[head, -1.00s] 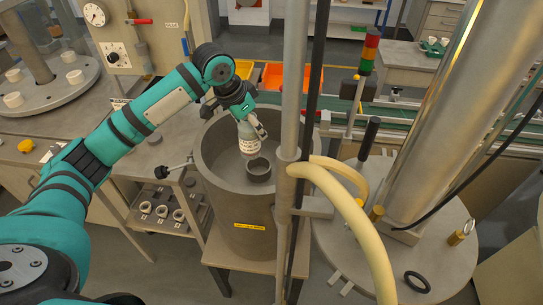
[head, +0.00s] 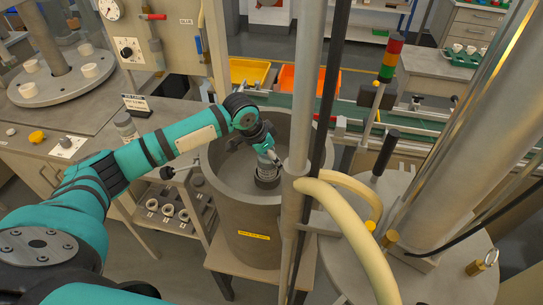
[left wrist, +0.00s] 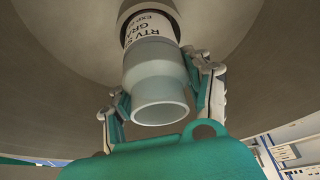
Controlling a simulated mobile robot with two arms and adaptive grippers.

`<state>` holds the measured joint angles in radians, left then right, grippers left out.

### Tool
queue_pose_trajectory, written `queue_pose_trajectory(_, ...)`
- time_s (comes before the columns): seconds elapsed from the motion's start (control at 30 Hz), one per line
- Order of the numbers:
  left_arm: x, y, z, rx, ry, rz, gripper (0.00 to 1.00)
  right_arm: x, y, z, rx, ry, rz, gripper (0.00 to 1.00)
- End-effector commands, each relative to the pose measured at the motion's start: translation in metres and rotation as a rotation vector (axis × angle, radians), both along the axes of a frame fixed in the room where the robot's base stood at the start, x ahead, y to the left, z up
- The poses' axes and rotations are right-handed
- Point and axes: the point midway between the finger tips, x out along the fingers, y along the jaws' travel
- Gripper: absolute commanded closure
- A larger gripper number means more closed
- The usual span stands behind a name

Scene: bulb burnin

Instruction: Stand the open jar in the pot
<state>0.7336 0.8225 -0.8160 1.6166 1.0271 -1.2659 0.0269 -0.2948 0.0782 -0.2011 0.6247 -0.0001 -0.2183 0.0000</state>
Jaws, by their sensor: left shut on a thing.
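The open jar (left wrist: 150,78) is pale with a printed label, and its open mouth faces the camera in the left wrist view. My left gripper (head: 271,157) is shut on the jar near its mouth; in the left wrist view its fingers lie on either side. The jar is upright inside the large grey pot (head: 240,215). My right gripper is not in view.
A vertical grey post (head: 312,120) and a thick cream hose (head: 352,235) stand in front of the pot's right side. A large metal column (head: 455,160) stands further right. A workbench (head: 95,150) lies to the left, orange and yellow trays behind.

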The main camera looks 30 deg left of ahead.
Motion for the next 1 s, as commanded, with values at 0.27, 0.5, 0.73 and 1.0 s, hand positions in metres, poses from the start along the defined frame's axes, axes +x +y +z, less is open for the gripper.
queue_pose_trajectory(0.27, 0.001, 0.0, -0.002, 0.0, -0.004, 0.001, 0.99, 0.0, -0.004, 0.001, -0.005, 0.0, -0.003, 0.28)
queue_pose_trajectory(0.5, 0.0, 0.0, -0.004, 0.0, -0.002, 0.0, 0.27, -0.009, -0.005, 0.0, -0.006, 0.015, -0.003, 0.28)
queue_pose_trajectory(0.73, 0.001, 0.0, -0.004, 0.0, -0.002, 0.0, 0.25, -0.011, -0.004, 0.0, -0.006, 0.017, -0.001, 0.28)
queue_pose_trajectory(1.0, -0.006, 0.005, 0.017, 0.001, -0.005, 0.0, 0.25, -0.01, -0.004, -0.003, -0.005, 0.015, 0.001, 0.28)
